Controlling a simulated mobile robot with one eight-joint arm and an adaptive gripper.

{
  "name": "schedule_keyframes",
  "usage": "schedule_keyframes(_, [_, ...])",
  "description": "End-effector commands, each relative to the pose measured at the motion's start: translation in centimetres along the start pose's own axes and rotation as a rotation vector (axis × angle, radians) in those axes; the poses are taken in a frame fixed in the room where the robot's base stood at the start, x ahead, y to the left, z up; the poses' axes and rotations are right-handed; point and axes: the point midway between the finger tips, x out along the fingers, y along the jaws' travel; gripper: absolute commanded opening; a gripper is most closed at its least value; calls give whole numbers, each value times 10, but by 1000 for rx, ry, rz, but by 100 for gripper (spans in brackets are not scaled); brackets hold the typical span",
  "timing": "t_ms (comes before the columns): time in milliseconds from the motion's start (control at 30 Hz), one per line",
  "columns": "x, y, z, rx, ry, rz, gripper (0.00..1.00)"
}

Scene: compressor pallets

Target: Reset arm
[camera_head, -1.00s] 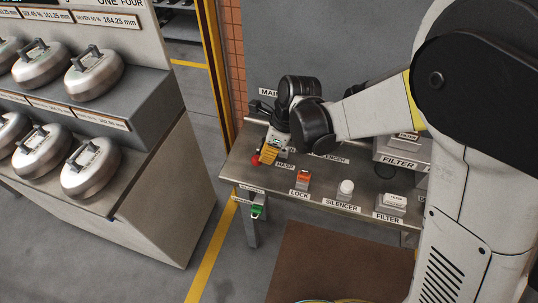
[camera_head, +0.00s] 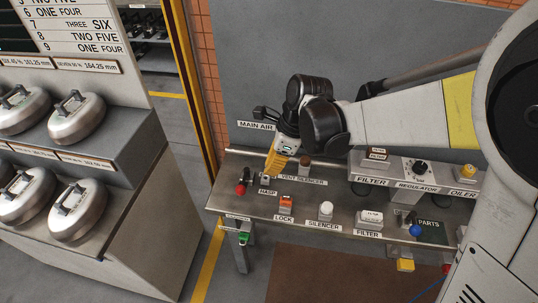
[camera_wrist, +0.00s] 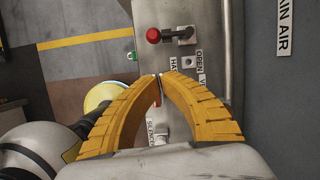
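My gripper (camera_head: 276,168) hangs on my arm above the left part of the grey workbench (camera_head: 262,204), with its yellow fingers pointing down. A red knob (camera_head: 240,190) lies to the left of the fingers in the head view. It also shows beyond the fingertips in the wrist view (camera_wrist: 154,35). The HASP label is near the fingers.
An orange lock (camera_head: 286,201), white silencer (camera_head: 325,208), and filter (camera_head: 370,216) sit along the bench front. A regulator (camera_head: 420,167) and yellow oiler (camera_head: 467,171) stand at the back right. Silver pots (camera_head: 76,212) fill the stand at left. Open floor lies between.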

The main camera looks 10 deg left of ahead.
Motion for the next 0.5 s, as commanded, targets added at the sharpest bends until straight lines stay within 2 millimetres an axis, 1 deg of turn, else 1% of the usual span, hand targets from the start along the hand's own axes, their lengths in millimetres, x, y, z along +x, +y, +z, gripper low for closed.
schedule_keyframes(200, [-3, 0, -1, -4, 0, -2, 0])
schedule_keyframes(267, [-8, 1, -4, -23, 2, -11, 0])
schedule_keyframes(367, [-29, 4, -17, -118, 11, -53, 0])
schedule_keyframes(467, [-62, 11, -40, -294, 43, -125, 0])
schedule_keyframes(500, [-77, 16, -52, -380, 66, -158, 0])
